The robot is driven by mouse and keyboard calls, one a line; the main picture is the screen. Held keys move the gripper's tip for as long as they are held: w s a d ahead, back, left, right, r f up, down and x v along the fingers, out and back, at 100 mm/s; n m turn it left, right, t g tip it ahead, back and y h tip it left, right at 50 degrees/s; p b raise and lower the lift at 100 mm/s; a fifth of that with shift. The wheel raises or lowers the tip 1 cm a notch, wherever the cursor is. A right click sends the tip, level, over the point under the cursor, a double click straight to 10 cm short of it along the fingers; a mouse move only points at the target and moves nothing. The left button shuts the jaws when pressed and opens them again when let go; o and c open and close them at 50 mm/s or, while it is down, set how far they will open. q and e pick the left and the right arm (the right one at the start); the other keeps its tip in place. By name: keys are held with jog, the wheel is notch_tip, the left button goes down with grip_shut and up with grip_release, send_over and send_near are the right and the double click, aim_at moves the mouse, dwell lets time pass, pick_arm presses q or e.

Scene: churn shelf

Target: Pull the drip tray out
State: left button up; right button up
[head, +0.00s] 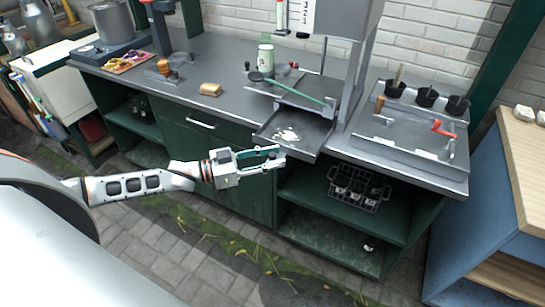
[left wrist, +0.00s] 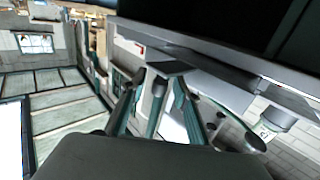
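The drip tray (head: 311,139) is a shallow grey tray under the machine on the counter. Whitish bits lie in it, and its front edge juts slightly past the counter's front. My right gripper is not in view.
A green stick (head: 298,92) lies on the grey plate above the tray. A green-white can (head: 265,57) stands behind. A sink-like unit (head: 408,139) with black cups is to the right. A wire basket (head: 357,190) sits on the shelf below.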

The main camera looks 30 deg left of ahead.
pick_arm(q)
jog(key=v, duration=1.2)
jog(key=shift+d, duration=0.1)
jog(key=s+d+f+n+t+y, duration=0.1)
jog(key=s+d+f+n+y, duration=0.3)
jog(key=d+f, duration=0.9)
jog(key=s+d+f+n+g+y, duration=0.1)
jog(key=s+d+f+g+y, duration=0.1)
jog(key=s+f+y, duration=0.4)
jog(key=s+f, duration=0.3)
jog(key=shift+s+f, duration=0.2)
jog(key=shift+s, duration=0.15)
jog(key=shift+d, duration=0.1)
